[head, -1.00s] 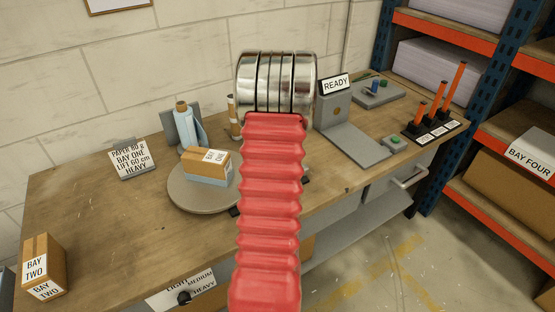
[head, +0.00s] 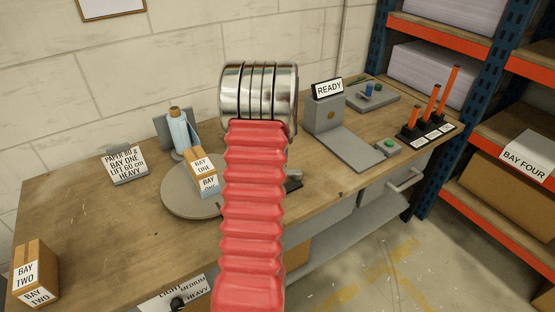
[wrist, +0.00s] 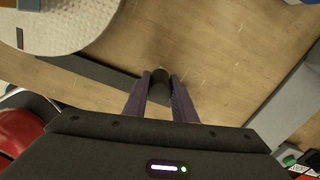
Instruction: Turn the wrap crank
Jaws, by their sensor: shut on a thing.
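The wrap crank's dark knob (wrist: 159,86) sits between the fingers of my gripper (wrist: 160,98), which is shut on it, in the wrist view. The dark crank bar (wrist: 90,70) runs from the knob toward the round grey turntable (wrist: 75,35) at upper left. In the head view, the turntable (head: 172,199) carries a cardboard box (head: 202,172) labelled BAY ONE, with a roll of blue wrap (head: 179,131) standing behind it. My red arm hides my gripper and most of the crank there; a small dark piece (head: 294,179) shows right of the arm.
A READY stand (head: 325,110) with a grey plate is right of my arm. Orange-handled tools (head: 430,107) stand at the bench's right end. A BAY TWO box (head: 35,272) is at the left front, and a paper sign (head: 125,164) behind. Shelving (head: 470,90) borders the right.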

